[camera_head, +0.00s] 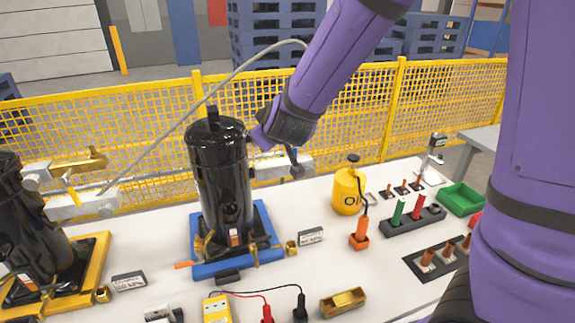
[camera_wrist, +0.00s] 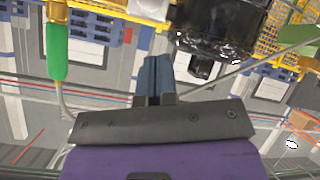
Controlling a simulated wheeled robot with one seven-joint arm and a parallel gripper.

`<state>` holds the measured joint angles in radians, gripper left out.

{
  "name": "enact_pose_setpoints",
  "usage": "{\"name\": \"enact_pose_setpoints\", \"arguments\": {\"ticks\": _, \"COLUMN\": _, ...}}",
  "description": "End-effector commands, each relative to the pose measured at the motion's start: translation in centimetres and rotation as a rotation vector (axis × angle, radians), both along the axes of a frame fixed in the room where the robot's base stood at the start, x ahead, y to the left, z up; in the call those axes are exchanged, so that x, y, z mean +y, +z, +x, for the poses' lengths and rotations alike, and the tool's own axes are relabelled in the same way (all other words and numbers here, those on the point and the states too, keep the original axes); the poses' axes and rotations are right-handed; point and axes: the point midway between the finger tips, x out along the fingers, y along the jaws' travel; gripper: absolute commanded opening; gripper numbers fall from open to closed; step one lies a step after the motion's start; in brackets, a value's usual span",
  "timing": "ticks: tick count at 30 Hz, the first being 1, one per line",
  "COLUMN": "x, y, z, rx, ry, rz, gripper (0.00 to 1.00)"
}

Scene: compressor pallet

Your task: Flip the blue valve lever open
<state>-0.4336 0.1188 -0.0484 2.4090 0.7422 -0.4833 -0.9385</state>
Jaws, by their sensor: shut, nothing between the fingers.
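I cannot make out the blue valve lever in either view; it may be hidden behind the black tank or my arm. The black compressor tank (camera_head: 222,175) stands upright on a blue base (camera_head: 205,270). It also shows at the top right of the wrist view (camera_wrist: 222,28). A pale grey pipe block (camera_head: 262,170) with a dark fitting (camera_head: 297,170) sticks out behind its right side. My gripper shows in the wrist view with its blue-grey fingers (camera_wrist: 156,78) together and empty. In the head view my wrist is just right of the tank's top, and the fingertips are hidden.
A second black tank (camera_head: 28,225) on a yellow base, with a yellow lever (camera_head: 95,160), stands at left. A yellow oil can (camera_head: 347,192) stands at right. A yellow mesh fence (camera_head: 350,105) runs behind the table.

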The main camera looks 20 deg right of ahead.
Motion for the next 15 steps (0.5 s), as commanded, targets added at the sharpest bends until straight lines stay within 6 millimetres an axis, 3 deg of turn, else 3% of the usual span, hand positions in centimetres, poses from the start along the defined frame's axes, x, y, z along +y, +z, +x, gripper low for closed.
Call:
{"name": "enact_pose_setpoints", "arguments": {"ticks": 1, "x": 0.5, "y": -1.6, "z": 0.6, "rx": -0.01, "ry": -0.01, "rz": -0.055, "gripper": 0.0}}
{"name": "enact_pose_setpoints", "arguments": {"ticks": 7, "x": 1.4, "y": -6.6, "z": 2.0, "rx": -0.079, "ry": -0.073, "rz": -0.336, "gripper": 0.0}}
{"name": "enact_pose_setpoints", "arguments": {"ticks": 15, "x": 1.8, "y": -12.3, "z": 0.8, "rx": -0.134, "ry": -0.156, "rz": -0.799, "gripper": 0.0}}
